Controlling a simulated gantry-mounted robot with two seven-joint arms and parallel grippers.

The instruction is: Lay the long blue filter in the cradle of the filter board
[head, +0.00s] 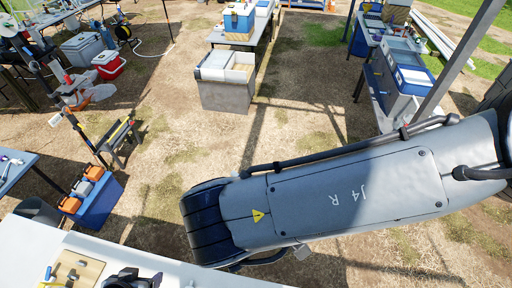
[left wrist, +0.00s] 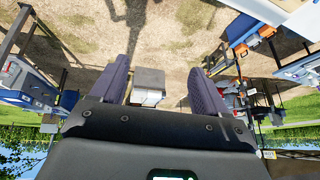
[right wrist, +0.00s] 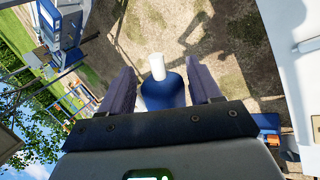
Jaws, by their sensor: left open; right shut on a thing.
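The long blue filter (right wrist: 163,92) sits between the fingers of my right gripper (right wrist: 162,88) in the right wrist view. It is a blue body with a white end (right wrist: 157,66) pointing away from the wrist. My right gripper is shut on it, over bare ground beside a white tabletop. My left gripper (head: 130,279) shows as a dark shape at the bottom edge of the head view. In the left wrist view its fingers (left wrist: 161,85) are apart with nothing between them. A tan board (head: 78,270) with small blue pieces lies on the white table; I cannot make out a cradle on it.
The white table (head: 190,262) runs along the bottom of the head view. My right arm covers much of the right side. A blue crate with orange-topped items (head: 95,200) stands beyond the table at left. A grey box (head: 227,95) stands on open ground.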

